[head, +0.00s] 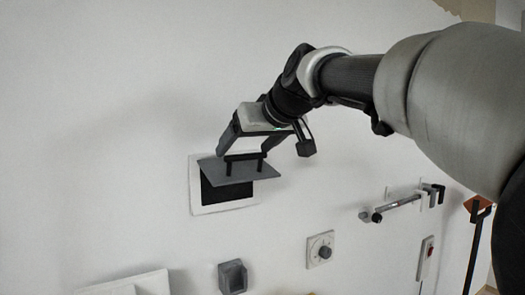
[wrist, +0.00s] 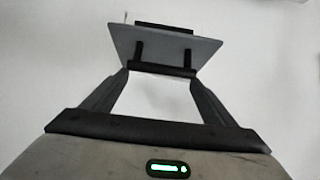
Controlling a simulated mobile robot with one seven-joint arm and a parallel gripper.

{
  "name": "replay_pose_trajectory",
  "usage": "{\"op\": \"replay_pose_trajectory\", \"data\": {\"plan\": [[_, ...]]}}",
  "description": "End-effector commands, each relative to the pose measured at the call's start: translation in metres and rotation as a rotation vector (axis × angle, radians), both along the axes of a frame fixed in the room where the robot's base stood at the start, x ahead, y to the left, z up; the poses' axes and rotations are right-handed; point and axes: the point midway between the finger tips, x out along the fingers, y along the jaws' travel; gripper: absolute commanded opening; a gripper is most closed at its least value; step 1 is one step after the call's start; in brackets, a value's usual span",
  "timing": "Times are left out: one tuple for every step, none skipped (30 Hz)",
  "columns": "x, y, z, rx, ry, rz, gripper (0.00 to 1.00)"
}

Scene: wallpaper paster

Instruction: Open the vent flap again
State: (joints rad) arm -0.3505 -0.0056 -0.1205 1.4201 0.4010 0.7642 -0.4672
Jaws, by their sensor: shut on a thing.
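The vent flap (head: 240,172) is a grey plate hinged in a white square frame (head: 195,190) on the wall. It stands tilted outward, and the dark opening (head: 225,192) shows below it. The flap also shows in the wrist view (wrist: 160,48), with a black bar handle (wrist: 160,69) on two posts. My gripper (head: 244,154) is at the handle, with a finger at each end of the bar. It is shut on the handle, and both fingers show in the wrist view (wrist: 160,74).
A white plate with a dial (head: 321,251) and a grey box (head: 232,277) are on the wall below. A lever-like bar (head: 392,208) and a red switch (head: 427,252) are to the right. A white panel (head: 140,284) is at bottom left. The wall left of the vent is clear.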

Motion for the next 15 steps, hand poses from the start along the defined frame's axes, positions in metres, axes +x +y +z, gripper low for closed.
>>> {"op": "replay_pose_trajectory", "data": {"plan": [[0.0024, 0.0004, 0.0135, 0.001, -0.004, -0.003, 0.38], [0.0028, 0.0009, 0.0154, -0.005, 0.004, -0.002, 0.0], [0.0024, 0.0011, 0.0115, -0.009, 0.01, -0.001, 0.01], [0.0021, 0.001, 0.0092, -0.008, 0.01, -0.001, 0.06], [0.0019, 0.0011, 0.0087, -0.008, 0.01, 0.0, 0.11], [0.0018, 0.0011, 0.0083, -0.008, 0.011, 0.0, 0.18], [0.0017, 0.0011, 0.008, -0.009, 0.012, 0.0, 0.23], [0.0016, 0.0011, 0.0077, -0.01, 0.013, 0.0, 0.28], [0.0015, 0.0011, 0.0074, -0.009, 0.013, 0.001, 0.35], [0.0015, 0.0011, 0.0072, -0.01, 0.014, 0.001, 0.4], [0.0014, 0.0012, 0.0068, -0.01, 0.015, 0.001, 0.45], [0.0014, 0.0012, 0.0066, -0.01, 0.015, 0.001, 0.51], [0.0014, 0.0012, 0.0064, -0.011, 0.016, 0.001, 0.57], [0.0014, 0.0012, 0.0061, -0.011, 0.016, 0.001, 0.62], [0.0014, 0.0013, 0.006, -0.011, 0.017, 0.001, 0.68]]}}
